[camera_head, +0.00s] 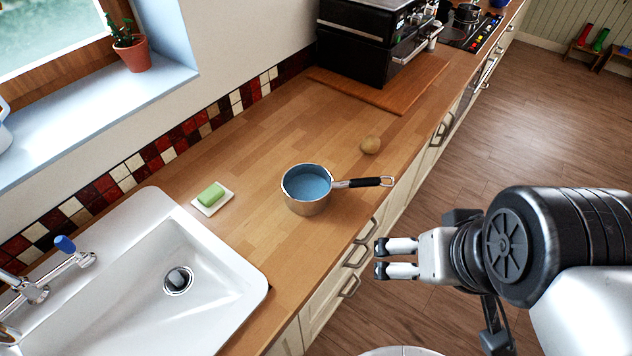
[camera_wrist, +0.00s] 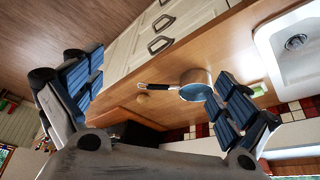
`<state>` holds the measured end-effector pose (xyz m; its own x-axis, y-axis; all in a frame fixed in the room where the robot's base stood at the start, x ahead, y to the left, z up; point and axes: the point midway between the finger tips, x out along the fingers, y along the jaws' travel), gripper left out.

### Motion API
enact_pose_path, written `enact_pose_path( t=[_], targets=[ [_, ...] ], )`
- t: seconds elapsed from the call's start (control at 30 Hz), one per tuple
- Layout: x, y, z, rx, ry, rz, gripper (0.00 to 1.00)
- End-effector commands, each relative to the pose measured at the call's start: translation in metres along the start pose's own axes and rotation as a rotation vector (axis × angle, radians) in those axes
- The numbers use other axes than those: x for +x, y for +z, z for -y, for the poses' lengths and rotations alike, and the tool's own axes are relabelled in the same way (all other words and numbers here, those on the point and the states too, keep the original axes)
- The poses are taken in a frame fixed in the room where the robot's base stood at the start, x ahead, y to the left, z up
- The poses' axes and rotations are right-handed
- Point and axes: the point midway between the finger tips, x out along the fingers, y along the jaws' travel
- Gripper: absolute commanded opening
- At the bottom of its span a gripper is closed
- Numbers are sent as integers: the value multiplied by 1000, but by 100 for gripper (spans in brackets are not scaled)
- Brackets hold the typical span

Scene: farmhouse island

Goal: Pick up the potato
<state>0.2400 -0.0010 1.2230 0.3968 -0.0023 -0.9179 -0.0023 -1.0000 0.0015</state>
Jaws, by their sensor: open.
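The potato (camera_head: 370,144) is a small round tan thing lying on the wooden counter, just behind the handle of a saucepan. In the wrist view the potato (camera_wrist: 143,99) shows small and far off, near the end of the pan handle. My gripper (camera_head: 380,258) is open and empty. It hangs in front of the counter's edge, over the floor side, to the lower right of the potato and well apart from it. In the wrist view its two fingers (camera_wrist: 160,92) are spread wide at left and right.
The saucepan (camera_head: 306,204) with blue inside stands on the counter, its black handle pointing right. A green soap on a white dish (camera_head: 222,205) lies left, by the white sink (camera_head: 140,310). A wooden board (camera_head: 345,88) and black oven (camera_head: 350,50) stand behind. The counter around the potato is clear.

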Motion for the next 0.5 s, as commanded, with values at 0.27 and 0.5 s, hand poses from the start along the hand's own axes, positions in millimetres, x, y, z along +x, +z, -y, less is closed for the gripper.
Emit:
enact_pose_path(
  t=[0.27, 0.5],
  targets=[
    [0, 0, 0, 0, 0, 0, 96],
    [0, 0, 0, 0, 0, 0, 94]
  ],
)
